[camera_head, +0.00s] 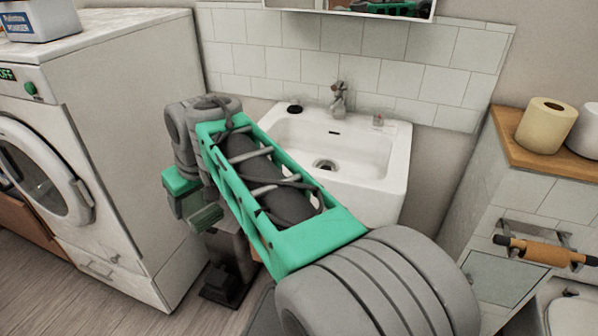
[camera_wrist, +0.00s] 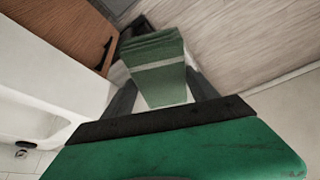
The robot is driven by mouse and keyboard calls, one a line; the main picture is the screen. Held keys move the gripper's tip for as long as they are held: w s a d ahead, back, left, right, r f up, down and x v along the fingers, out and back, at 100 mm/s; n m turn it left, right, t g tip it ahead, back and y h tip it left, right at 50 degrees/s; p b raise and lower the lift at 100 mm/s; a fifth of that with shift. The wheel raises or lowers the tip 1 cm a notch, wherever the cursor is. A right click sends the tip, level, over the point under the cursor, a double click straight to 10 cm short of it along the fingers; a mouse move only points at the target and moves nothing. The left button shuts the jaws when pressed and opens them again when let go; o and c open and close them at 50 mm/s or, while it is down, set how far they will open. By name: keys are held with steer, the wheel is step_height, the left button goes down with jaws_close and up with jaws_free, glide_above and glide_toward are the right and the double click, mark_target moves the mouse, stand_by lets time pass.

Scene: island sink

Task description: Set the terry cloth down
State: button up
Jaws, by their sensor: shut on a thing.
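The terry cloth (camera_wrist: 158,68) is green with a pale stripe and looks folded. My gripper (camera_wrist: 160,88) is shut on it, with a dark finger on each side. In the head view, the cloth (camera_head: 206,218) hangs in the air just beneath the green gripper body, left of the sink (camera_head: 392,165) and in front of the washing machine (camera_head: 150,110). My arm hides part of the sink's front. In the wrist view, the floor (camera_wrist: 235,45) shows beyond the cloth.
The washing machine's top holds a white box (camera_head: 38,22). The sink has a tap (camera_head: 340,100) and a dark item (camera_head: 295,108) on its rim. A dark object (camera_head: 222,285) stands on the floor below my gripper. A wood-topped cabinet (camera_head: 515,140) with paper rolls stands right.

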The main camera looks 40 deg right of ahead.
steer(key=w+d+r+n+p, duration=0.1)
steer(key=d+r+p, duration=0.25)
steer(key=d, duration=0.35)
steer(key=w+d+r+n+y+p, duration=0.1)
steer(key=d+r+p, duration=0.25)
steer(key=d, duration=0.25)
steer(key=w+d+r+n+p, duration=0.1)
steer(key=d+r+p, duration=0.1)
steer(key=d+p, duration=0.35)
steer(key=s+d+r+n+p, duration=0.15)
steer(key=s+d+p, duration=0.35)
steer(key=d, duration=1.1)
steer(key=shift+g+y, duration=0.3)
steer(key=shift+s+d+f+b, duration=0.1)
steer(key=shift+s+f+b, duration=0.5)
steer(key=shift+f, duration=2.55)
steer(key=shift+s+d+f+b, duration=0.15)
steer(key=shift+f+b, duration=0.9)
steer(key=shift+f, duration=2.15)
steer(key=shift+s+d+f+b, duration=0.2)
steer(key=shift+f+b, duration=0.65)
steer(key=shift+f, duration=2.3)
steer(key=o, duration=1.2)
steer(key=shift+a, duration=0.1)
